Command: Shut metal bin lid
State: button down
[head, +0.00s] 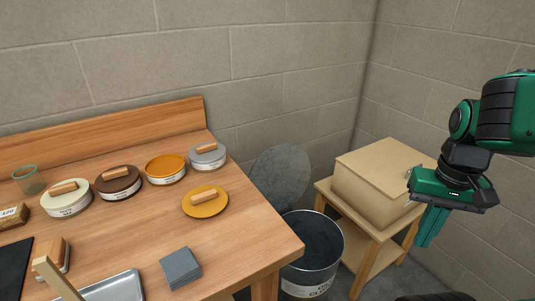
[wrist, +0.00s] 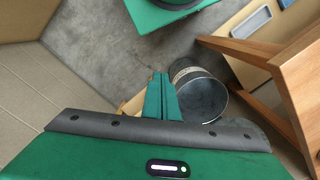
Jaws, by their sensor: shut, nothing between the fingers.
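The metal bin (head: 314,255) stands on the floor between the workbench and a small side table, and it is open. Its round grey lid (head: 280,176) stands raised, tilted up behind the bin's opening near the wall. In the wrist view the bin (wrist: 202,95) lies just right of my fingertips, its dark inside showing. My gripper (head: 430,235) is shut and empty, up at the right, to the right of the bin and in front of the side table. Its closed green fingers also show in the wrist view (wrist: 161,98).
A beige box (head: 375,176) sits on the small wooden table (head: 372,237) right of the bin. Block walls close off the corner behind.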

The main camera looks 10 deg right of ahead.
jog(key=w+a+r+n+t, duration=0.1)
jog(key=w+r+n, duration=0.15)
jog(key=w, duration=1.35)
jog(key=w+a+r+n+t, duration=0.1)
jog(key=w+r+n, duration=0.15)
jog(key=w, duration=1.45)
jog(key=n+t+y, duration=0.1)
jog(key=n+t, duration=0.1)
jog(key=n, duration=0.3)
send_over(269, 151)
jog(key=w+d, duration=0.1)
jog(key=w, duration=0.5)
notch_tip(269, 151, down, 10)
jog(key=x, duration=1.1)
jog(key=shift+s+d+r, duration=0.1)
jog(key=shift+s+d, duration=0.15)
jog(key=shift+s, duration=0.4)
jog(key=shift+s+d+r, duration=0.1)
jog(key=shift+s+d, duration=0.15)
jog(key=shift+s, duration=0.4)
jog(key=shift+s+d+r, duration=0.1)
jog(key=shift+s+d, duration=0.1)
jog(key=shift+s, duration=0.45)
